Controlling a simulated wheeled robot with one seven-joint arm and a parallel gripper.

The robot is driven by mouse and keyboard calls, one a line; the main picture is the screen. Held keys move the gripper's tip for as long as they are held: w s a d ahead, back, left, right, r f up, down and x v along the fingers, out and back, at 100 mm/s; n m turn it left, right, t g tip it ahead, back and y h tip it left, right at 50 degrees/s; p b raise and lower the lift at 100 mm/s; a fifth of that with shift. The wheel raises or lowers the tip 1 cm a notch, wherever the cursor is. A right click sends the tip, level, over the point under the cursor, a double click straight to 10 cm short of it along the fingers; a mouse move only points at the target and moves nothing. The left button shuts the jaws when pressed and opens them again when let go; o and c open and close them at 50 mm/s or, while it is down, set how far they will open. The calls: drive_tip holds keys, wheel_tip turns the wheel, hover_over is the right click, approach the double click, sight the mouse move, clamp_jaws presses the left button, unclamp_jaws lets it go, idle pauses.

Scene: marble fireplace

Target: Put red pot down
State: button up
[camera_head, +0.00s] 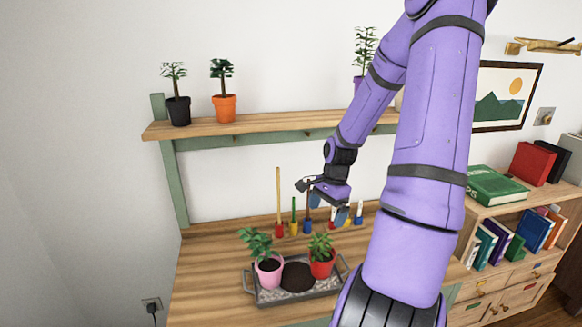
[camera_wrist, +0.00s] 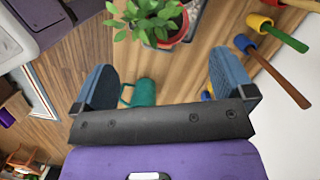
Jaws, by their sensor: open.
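The red pot (camera_head: 321,269) stands upright with a leafy green plant (camera_head: 320,245) in it. It sits at the right end of a grey tray (camera_head: 300,296) on the wooden table. In the wrist view the red pot (camera_wrist: 180,33) shows at the top edge, partly hidden by leaves, beyond the fingers. My gripper (camera_head: 328,208) is open and empty, above the table behind the tray and apart from the pot. Its two blue fingers (camera_wrist: 160,73) are spread wide in the wrist view.
A pink pot (camera_head: 269,270) and a dark soil mound (camera_head: 296,276) share the tray. Several colourful upright tools (camera_head: 293,222) line the table's back. A teal object (camera_wrist: 142,92) lies between the fingers' view. A shelf (camera_head: 270,122) with potted plants hangs above. The table's left side is clear.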

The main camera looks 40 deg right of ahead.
drive_tip(key=a+r+n+h, duration=0.4)
drive_tip(key=a+r+n, duration=0.6)
drive_tip(key=a+r, duration=0.65)
drive_tip(key=s+a+r+n+t+y, duration=0.1)
drive_tip(key=s+a+r+n+t, duration=0.3)
drive_tip(key=s+a+r+n, duration=0.5)
wheel_tip(320, 180, up, 3)
drive_tip(key=shift+s+a+f+n+t+y, duration=0.15)
drive_tip(key=shift+s+a+n+t+y, duration=0.2)
drive_tip(key=shift+s, duration=0.7)
